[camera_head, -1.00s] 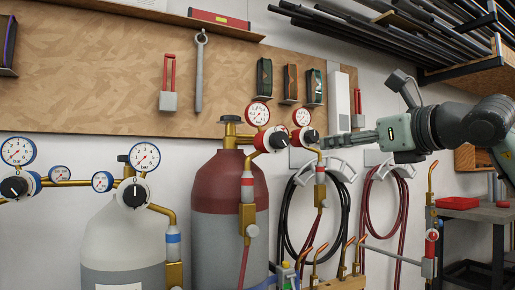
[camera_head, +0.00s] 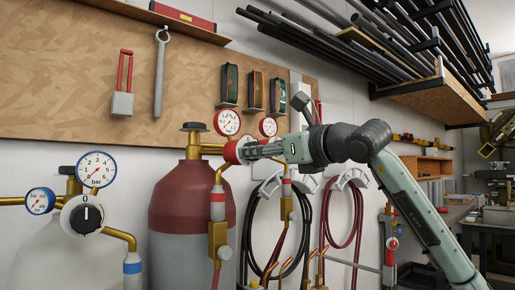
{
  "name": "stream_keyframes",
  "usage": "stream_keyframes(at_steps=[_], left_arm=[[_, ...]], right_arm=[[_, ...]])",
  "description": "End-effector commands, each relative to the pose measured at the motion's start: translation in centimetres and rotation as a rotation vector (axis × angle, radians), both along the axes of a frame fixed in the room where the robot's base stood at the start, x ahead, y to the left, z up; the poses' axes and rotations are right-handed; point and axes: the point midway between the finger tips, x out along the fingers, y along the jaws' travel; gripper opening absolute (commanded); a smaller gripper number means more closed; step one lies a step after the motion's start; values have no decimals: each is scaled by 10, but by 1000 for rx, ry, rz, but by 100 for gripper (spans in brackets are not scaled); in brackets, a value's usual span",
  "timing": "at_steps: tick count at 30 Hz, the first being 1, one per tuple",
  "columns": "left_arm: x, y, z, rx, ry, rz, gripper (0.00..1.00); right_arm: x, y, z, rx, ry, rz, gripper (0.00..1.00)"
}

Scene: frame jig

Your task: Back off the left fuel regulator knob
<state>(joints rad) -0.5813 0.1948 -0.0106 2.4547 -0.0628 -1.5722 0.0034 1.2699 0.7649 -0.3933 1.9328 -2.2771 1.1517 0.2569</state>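The fuel side has red-ringed gauges on a maroon-topped cylinder (camera_head: 180,205). The left fuel gauge (camera_head: 227,122) is above a red regulator body (camera_head: 231,152). The left fuel knob on that body is mostly hidden behind the fingers. My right gripper (camera_head: 247,151) comes in from the right, its fingers pointing left, and its tips overlap the knob in the picture. I cannot tell whether they touch or grip it. The right fuel gauge (camera_head: 268,127) stands just above the fingers; the knob below it is hidden. My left gripper is not in view.
A blue-ringed regulator with a black knob (camera_head: 86,219) and gauge (camera_head: 96,169) is at the left, on a pale cylinder (camera_head: 62,262). Hoses (camera_head: 262,225) hang on the wall below my arm. A pipe rack (camera_head: 410,85) is above right.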

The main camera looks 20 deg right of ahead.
Motion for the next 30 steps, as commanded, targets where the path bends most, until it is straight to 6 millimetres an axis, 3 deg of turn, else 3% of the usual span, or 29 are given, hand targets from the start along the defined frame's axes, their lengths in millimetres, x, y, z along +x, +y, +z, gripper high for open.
stream_keyframes(at_steps=[4,13,25,30], left_arm=[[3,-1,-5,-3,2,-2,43],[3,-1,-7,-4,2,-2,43],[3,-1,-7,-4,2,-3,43],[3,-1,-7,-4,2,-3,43]], right_arm=[[11,4,0,-1,0,-1,56],[13,5,0,-2,-1,-1,56],[13,5,0,-2,0,-1,7],[13,5,0,-9,-2,-1,7]])
